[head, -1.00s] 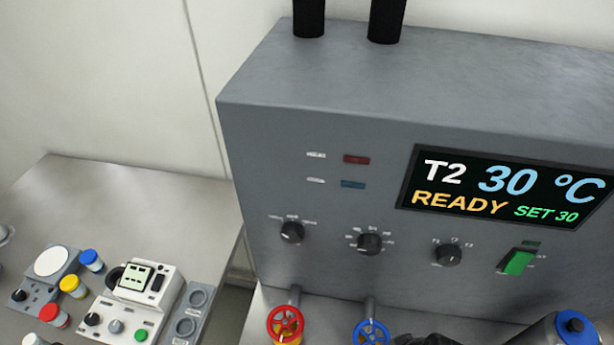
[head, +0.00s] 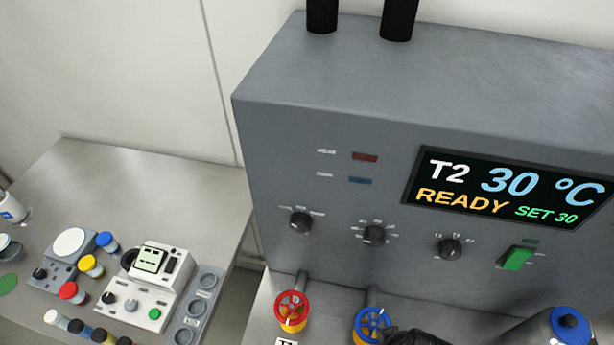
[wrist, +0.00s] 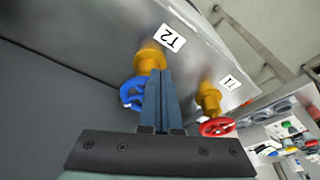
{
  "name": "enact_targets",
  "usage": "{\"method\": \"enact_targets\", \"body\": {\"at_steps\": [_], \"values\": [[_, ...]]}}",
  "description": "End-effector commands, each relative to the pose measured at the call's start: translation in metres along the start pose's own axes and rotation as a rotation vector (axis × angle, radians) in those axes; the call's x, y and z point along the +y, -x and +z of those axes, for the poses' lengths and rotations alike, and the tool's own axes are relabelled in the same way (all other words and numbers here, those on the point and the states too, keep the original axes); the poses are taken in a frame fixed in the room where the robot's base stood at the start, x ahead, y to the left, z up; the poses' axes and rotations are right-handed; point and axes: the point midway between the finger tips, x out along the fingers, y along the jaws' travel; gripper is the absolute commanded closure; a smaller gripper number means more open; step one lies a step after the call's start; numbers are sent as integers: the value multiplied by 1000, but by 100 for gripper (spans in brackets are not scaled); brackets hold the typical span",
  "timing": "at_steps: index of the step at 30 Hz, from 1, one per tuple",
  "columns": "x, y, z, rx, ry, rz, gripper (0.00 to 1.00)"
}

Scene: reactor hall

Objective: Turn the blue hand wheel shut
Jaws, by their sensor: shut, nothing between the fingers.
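The blue hand wheel (head: 371,322) is at the bottom of the head view, in front of the grey cabinet. A dark part of my arm hides its lower right. In the wrist view the blue wheel (wrist: 132,93) sits on a yellow valve body beside the T2 label. My gripper (wrist: 160,75) is shut, its fingers together and empty. The fingers overlap the right side of the wheel in the picture. I cannot tell whether they touch it.
A red hand wheel (head: 291,307) stands left of the blue one, by the T1 label (wrist: 229,82) in the wrist view. The display (head: 509,188) reads T2 30 °C, READY, SET 30. A side bench (head: 140,170) at left holds a white device (head: 150,290) and several coloured caps.

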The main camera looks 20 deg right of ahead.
Motion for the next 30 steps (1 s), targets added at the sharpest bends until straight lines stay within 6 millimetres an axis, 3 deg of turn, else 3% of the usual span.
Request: {"method": "enact_targets", "body": {"at_steps": [19,30], "values": [[-4,0,-5,9,3,2,100],[-7,3,3,6,4,1,100]]}}
